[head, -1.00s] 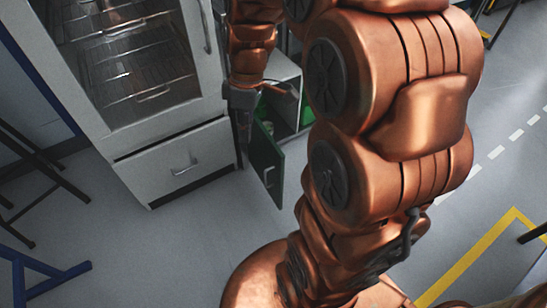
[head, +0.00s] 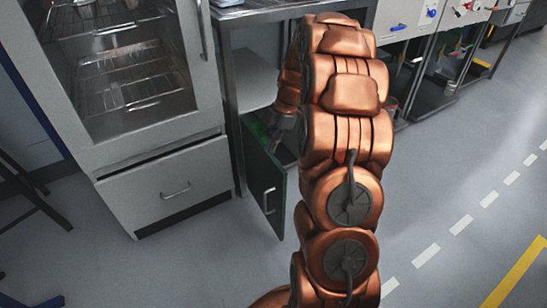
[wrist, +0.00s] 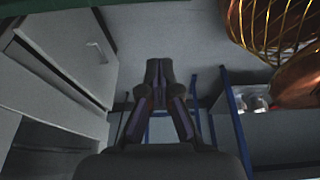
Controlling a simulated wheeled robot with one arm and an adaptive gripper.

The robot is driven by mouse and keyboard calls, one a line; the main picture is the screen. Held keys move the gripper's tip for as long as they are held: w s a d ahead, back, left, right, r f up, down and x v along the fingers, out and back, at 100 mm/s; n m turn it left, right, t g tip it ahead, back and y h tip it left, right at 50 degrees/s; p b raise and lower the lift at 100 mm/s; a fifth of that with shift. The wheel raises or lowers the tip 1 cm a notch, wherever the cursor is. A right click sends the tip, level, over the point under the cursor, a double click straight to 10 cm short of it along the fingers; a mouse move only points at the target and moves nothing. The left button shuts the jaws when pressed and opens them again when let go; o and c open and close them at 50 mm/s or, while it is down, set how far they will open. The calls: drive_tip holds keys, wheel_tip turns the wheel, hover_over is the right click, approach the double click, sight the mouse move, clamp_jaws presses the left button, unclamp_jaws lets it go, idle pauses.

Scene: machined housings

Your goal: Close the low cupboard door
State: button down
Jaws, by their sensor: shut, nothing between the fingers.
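The low cupboard door (head: 264,182) is a dark green panel with a pale upright handle. It stands open, swung out from its left side beneath the steel-topped bench. My gripper (head: 276,141) is small and dark in the head view, close to the door's top, on its right side. I cannot tell whether it touches the door. In the wrist view my gripper (wrist: 158,72) has its fingers together with nothing between them. A dark green strip (wrist: 60,8) along the top of that view may be the door. My arm hides part of the cupboard's opening.
A white cabinet (head: 165,185) with a glass front and a drawer stands left of the cupboard; its drawer handle (wrist: 97,50) seems to show in the wrist view. A bench (head: 415,22) with coloured valves stands at right. Grey floor in front is clear.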

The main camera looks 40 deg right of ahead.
sight(275, 163)
drive_tip(key=b+x, duration=0.2)
drive_tip(key=x, duration=0.8)
drive_tip(key=shift+s+d+r, duration=0.2)
drive_tip(key=shift+d, duration=0.8)
drive_tip(key=shift+s+d+r, duration=0.15)
drive_tip(key=shift+d, duration=0.9)
drive_tip(key=shift+d+b, duration=0.1)
drive_tip(key=shift+b, duration=0.2)
